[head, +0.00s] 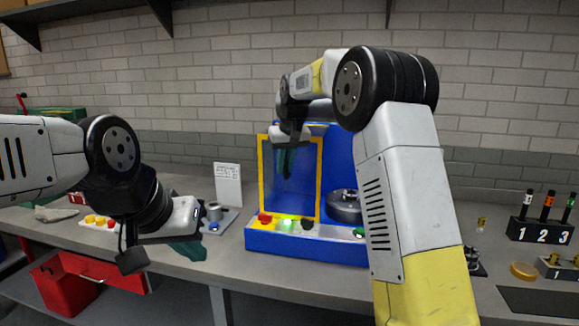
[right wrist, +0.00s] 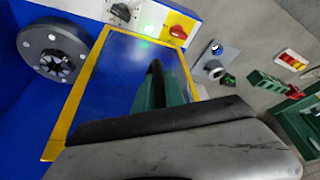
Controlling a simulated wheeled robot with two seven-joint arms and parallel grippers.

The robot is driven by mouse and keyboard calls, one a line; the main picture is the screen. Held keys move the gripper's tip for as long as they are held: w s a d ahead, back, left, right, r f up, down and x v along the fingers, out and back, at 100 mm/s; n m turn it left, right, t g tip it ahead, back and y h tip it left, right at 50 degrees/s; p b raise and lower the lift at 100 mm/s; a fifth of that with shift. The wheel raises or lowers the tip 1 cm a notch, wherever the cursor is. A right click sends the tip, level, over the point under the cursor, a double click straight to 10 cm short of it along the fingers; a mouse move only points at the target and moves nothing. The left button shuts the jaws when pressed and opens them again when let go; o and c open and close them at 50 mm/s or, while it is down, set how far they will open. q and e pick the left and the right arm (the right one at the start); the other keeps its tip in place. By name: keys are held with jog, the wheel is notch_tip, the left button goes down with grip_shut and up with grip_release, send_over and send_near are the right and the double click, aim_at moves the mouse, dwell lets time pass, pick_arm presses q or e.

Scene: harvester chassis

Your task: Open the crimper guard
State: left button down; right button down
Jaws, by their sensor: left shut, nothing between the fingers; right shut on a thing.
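The blue crimper (head: 300,245) stands on the bench. Its guard is a see-through panel in a yellow frame (head: 320,180), upright at the machine's left side. The round dark crimper head (head: 344,207) shows uncovered to the right of the guard. My right gripper (head: 287,160) is in front of the guard's upper part. In the right wrist view its green fingers (right wrist: 160,95) are shut on a black handle (right wrist: 155,78) at the guard (right wrist: 82,92). My left gripper (head: 190,250) is shut and empty, low over the bench left of the crimper.
The crimper's front has a red knob (head: 265,218), a lit green lamp (head: 287,222) and a black knob (head: 307,224). A white card (head: 228,184) stands behind my left gripper. A numbered holder (head: 540,232) is at the right. My right forearm hides the crimper's right side.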

jog(key=shift+r, duration=0.1)
jog(key=c, duration=1.7)
grip_release()
jog(key=v, duration=0.7)
jog(key=shift+s+r, duration=0.15)
jog(key=shift+r, duration=0.2)
jog(key=shift+d, duration=0.15)
